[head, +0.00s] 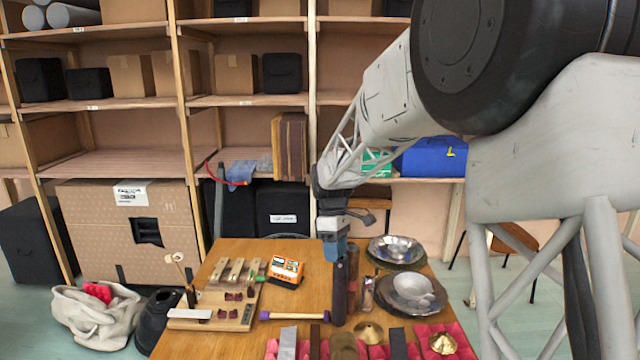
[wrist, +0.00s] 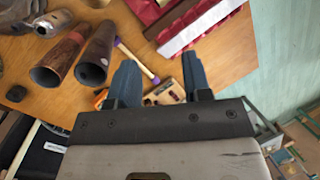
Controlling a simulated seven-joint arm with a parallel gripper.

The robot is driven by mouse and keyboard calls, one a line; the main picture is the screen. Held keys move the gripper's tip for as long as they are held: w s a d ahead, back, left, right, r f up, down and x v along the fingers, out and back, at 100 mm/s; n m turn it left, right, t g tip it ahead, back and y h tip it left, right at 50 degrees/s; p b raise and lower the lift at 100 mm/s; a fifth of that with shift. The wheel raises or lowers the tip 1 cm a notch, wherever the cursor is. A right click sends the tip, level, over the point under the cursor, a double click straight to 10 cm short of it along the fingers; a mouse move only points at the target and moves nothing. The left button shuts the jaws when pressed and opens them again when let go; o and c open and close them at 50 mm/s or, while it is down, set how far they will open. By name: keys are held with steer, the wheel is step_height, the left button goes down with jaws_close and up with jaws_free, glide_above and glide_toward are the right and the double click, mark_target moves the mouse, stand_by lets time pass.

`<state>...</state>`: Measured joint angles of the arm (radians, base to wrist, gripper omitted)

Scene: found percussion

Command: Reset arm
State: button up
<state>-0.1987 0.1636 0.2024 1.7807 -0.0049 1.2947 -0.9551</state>
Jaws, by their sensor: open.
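My gripper (head: 335,246) hangs above the back part of the wooden table (head: 240,254) in the head view. In the wrist view its two blue fingers (wrist: 158,64) stand apart with nothing held between them. A dark upright tube (head: 340,302) shows just below the gripper in the head view; I cannot tell the gap between them. An orange box (head: 286,269) is on the table to the left of the gripper. A mallet with purple ends (head: 293,315) lies in front of that box.
Wooden blocks with metal bars (head: 237,268) are on the left. Small brass bells (head: 442,343) and flat bars lie on red cloth (head: 462,336) at the front. Shelves (head: 245,100) stand behind.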

steer(key=s+d+r+m+t, duration=0.25)
steer(key=s+d+r, duration=0.25)
steer(key=s, duration=0.6)
steer(key=s+d+r+m+t, duration=0.1)
steer(key=s+d+r+m, duration=0.35)
steer(key=s, duration=0.55)
steer(key=s+d+f+m+t, duration=0.1)
steer(key=s+d+f+m, duration=0.1)
steer(key=s, duration=0.8)
steer(key=s+d+f+m+t, duration=0.1)
steer(key=s+d+f+m, duration=0.1)
steer(key=s, duration=0.8)
steer(key=shift+d+f+m+y, duration=0.15)
steer(key=shift+d+m+y, duration=0.3)
steer(key=shift+m, duration=0.75)
